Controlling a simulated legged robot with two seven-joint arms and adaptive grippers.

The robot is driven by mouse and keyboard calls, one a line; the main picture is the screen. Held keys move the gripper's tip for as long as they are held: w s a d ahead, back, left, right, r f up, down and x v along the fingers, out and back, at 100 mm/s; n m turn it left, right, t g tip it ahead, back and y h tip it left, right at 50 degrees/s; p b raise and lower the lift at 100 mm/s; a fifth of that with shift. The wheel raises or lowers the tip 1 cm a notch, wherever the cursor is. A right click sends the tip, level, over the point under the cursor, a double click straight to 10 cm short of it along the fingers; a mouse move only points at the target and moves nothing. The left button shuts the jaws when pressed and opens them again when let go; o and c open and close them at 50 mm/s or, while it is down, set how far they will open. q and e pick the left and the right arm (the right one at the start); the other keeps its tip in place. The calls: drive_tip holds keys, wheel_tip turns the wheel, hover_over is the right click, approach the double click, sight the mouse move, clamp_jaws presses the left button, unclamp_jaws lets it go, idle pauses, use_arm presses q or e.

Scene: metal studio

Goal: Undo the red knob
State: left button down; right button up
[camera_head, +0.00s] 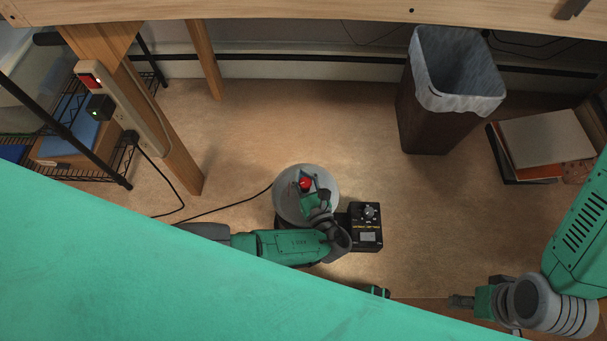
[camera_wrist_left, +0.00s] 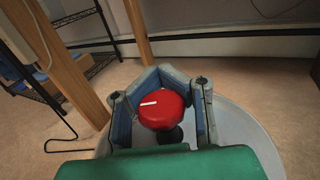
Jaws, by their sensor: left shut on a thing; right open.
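The red knob (camera_head: 306,184) stands on top of a round grey base (camera_head: 291,208) on the floor. In the left wrist view the red knob (camera_wrist_left: 162,108) has a white mark on its top and a dark stem below. My left gripper (camera_head: 311,187) is at the knob; in the left wrist view its fingers (camera_wrist_left: 160,100) are on both sides of it, shut on it. My right gripper (camera_head: 461,301) is at the lower right, away from the knob, open and empty.
A black box (camera_head: 367,236) with a dial sits right of the base. A lined bin (camera_head: 424,125) and stacked books (camera_head: 540,140) stand at the back right. A wooden leg (camera_head: 170,140) and wire shelf (camera_head: 85,165) are at left. A cable (camera_head: 225,208) runs to the base.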

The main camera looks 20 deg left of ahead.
use_arm(q)
drive_tip(key=shift+s+d+f+n+g+y+b, duration=0.1)
drive_tip(key=shift+s+f+n+g+y+b, duration=0.1)
drive_tip(key=shift+s+n+g+y+b, duration=0.3)
drive_tip(key=shift+w+g, duration=0.15)
drive_tip(key=shift+g, duration=0.15)
drive_tip(key=c, duration=1.4)
unclamp_jaws()
drive_tip(key=shift+r, duration=0.1)
drive_tip(key=shift+o, duration=0.2)
drive_tip(key=shift+w+y, duration=0.1)
drive_tip(key=shift+y, duration=0.2)
drive_tip(key=shift+r, duration=0.2)
drive_tip(key=shift+w+r, duration=0.1)
drive_tip(key=shift+r, duration=0.45)
wheel_tip(320, 180, up, 8)
drive_tip(key=shift+r, duration=0.25)
drive_tip(key=shift+o, duration=0.4)
drive_tip(key=shift+d, duration=0.1)
